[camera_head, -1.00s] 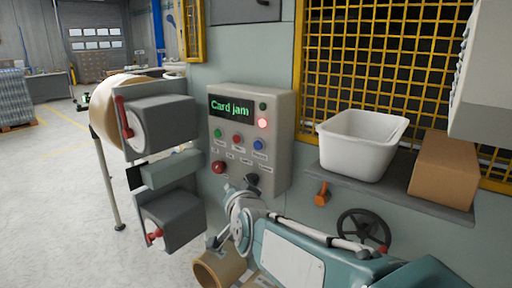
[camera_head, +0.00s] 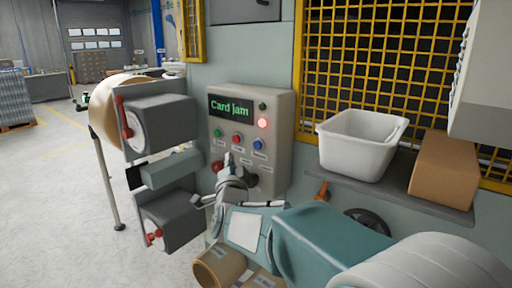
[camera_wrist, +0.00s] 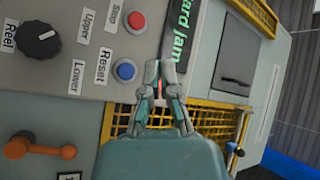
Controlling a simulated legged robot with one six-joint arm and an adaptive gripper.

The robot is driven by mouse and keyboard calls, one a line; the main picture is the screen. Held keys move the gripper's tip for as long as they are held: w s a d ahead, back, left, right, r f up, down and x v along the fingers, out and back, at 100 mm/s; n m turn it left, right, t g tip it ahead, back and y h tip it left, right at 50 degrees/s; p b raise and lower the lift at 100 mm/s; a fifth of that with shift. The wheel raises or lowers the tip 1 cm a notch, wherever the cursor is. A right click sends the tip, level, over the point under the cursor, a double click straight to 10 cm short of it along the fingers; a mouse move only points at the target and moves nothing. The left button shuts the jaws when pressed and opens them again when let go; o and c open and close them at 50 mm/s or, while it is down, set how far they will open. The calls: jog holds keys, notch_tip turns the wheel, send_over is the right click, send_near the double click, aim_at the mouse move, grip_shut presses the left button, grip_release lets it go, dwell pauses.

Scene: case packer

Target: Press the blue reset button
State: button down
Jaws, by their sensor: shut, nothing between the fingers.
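The blue reset button (camera_head: 259,144) is on the right of the button row on the beige control panel (camera_head: 281,130). In the wrist view the blue button (camera_wrist: 124,70) sits beside a "Reset" label, with nothing covering it. My gripper (camera_head: 228,158) is in front of the panel's lower part, left of and slightly below the blue button in the head view. In the wrist view its closed fingertips (camera_wrist: 160,68) are right of the blue button and apart from it in the picture. The fingers are shut and empty. Their distance from the panel is unclear.
A red button (camera_head: 237,140) and a green button (camera_head: 217,133) share the row. A red knob (camera_head: 217,167) is below. The display (camera_head: 231,108) reads "Card jam" beside a lit red lamp (camera_head: 263,123). A shelf at right holds a white bin (camera_head: 352,150) and a cardboard box (camera_head: 444,172).

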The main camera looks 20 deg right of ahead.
jog(key=shift+w+d, duration=0.75)
jog(key=shift+d, duration=0.25)
jog(key=shift+w+d, duration=0.7)
jog(key=shift+d, duration=0.35)
jog(key=shift+w+d, duration=0.75)
jog(key=shift+d, duration=0.25)
jog(key=shift+d, duration=0.15)
jog(key=shift+w+d+r, duration=0.1)
jog(key=shift+w+d, duration=0.05)
jog(key=shift+d, duration=0.1)
jog(key=shift+w+d, duration=0.3)
jog(key=shift+d, duration=0.05)
jog(key=shift+s+a, duration=0.55)
jog(key=shift+a, duration=0.15)
jog(key=s+a, duration=0.1)
jog(key=a, duration=0.1)
jog(key=s+a, duration=0.2)
dwell(0.5)
